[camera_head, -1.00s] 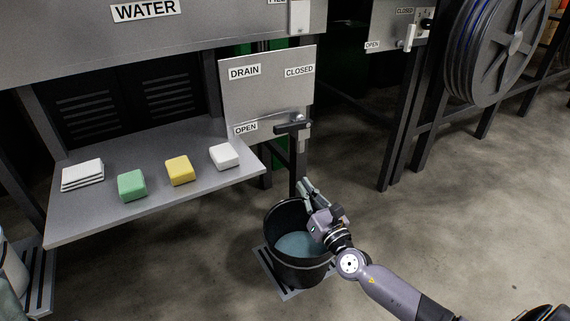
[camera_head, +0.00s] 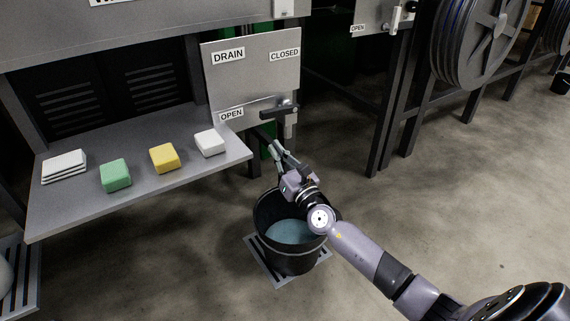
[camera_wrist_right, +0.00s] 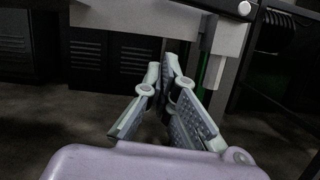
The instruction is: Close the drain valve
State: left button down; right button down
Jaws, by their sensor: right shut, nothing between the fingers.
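The grey drain panel (camera_head: 235,75) carries the labels DRAIN, CLOSED at upper right and OPEN at lower left. A dark valve handle (camera_head: 278,112) projects from its lower right part, below a small round pivot. The handle lies roughly level in the head view, just right of the OPEN label. My right gripper (camera_head: 278,147) is shut and empty, below the handle and apart from it, above the black bucket (camera_head: 268,262). In the right wrist view its fingers (camera_wrist_right: 163,65) point up toward the panel's lower edge. My left gripper is out of view.
The bucket holds bluish water and stands on a floor grate (camera_head: 262,268). A grey shelf (camera_head: 110,212) at left carries a green block (camera_head: 115,175), a yellow block (camera_head: 164,157), a white block (camera_head: 210,143) and stacked white cloths (camera_head: 64,166). Open floor lies right.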

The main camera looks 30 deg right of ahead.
aim_at(277, 109)
jog(key=w+r+p, duration=0.1)
jog(key=w+r, duration=0.1)
jog(key=r, duration=0.1)
jog(key=r+p, duration=0.1)
jog(key=shift+w+d+r+p, duration=0.1)
jog(key=shift+w+r+p, duration=0.2)
jog(key=shift+w, duration=0.1)
jog(key=shift+r, duration=0.15)
